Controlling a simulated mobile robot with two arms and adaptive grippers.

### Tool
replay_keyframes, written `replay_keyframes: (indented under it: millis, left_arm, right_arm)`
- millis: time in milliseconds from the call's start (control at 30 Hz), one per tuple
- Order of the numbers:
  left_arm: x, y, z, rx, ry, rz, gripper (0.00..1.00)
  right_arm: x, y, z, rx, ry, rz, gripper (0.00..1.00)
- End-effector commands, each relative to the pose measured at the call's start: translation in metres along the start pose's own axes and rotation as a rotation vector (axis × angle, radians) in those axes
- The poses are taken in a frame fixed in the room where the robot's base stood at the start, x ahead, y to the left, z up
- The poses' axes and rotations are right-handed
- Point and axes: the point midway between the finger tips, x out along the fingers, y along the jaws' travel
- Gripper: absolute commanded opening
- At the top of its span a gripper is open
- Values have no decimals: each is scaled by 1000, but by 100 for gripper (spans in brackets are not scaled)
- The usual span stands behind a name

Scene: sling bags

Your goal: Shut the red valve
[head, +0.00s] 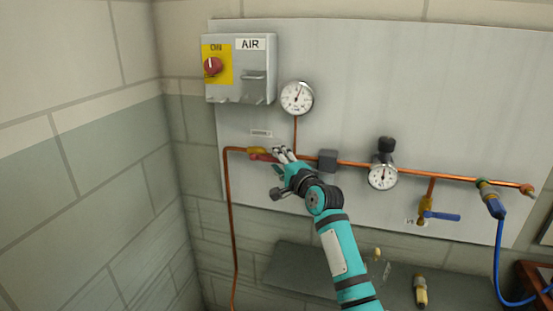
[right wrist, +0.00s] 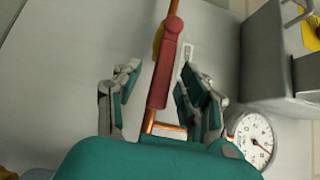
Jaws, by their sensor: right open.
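The red valve is a red lever handle with a yellow body on the copper pipe. In the head view its red handle (head: 263,157) lies along the pipe, partly hidden by my right gripper (head: 279,160), and its yellow body (head: 257,150) shows to the left. In the right wrist view the red handle (right wrist: 163,72) runs between the two fingers of my right gripper (right wrist: 155,92). The fingers are open, one on each side of the handle, with gaps between. My left gripper is in neither view.
A grey AIR box (head: 258,75) with a red knob (head: 213,66) hangs above. A gauge (head: 296,98) is above the gripper. A second gauge (head: 383,177) and a blue-handled valve (head: 441,216) are to the right. A grey shelf (head: 300,272) lies below.

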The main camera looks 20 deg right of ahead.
Motion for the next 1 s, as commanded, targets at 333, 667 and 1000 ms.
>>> replay_keyframes:
  millis: [333, 667, 1000]
  left_arm:
    - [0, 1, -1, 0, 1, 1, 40]
    - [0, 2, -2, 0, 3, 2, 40]
    - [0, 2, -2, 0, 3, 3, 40]
  right_arm:
    - [5, 0, 0, -1, 0, 0, 42]
    - [5, 0, 0, -1, 0, 1, 2]
    - [4, 1, 0, -1, 0, 2, 0]
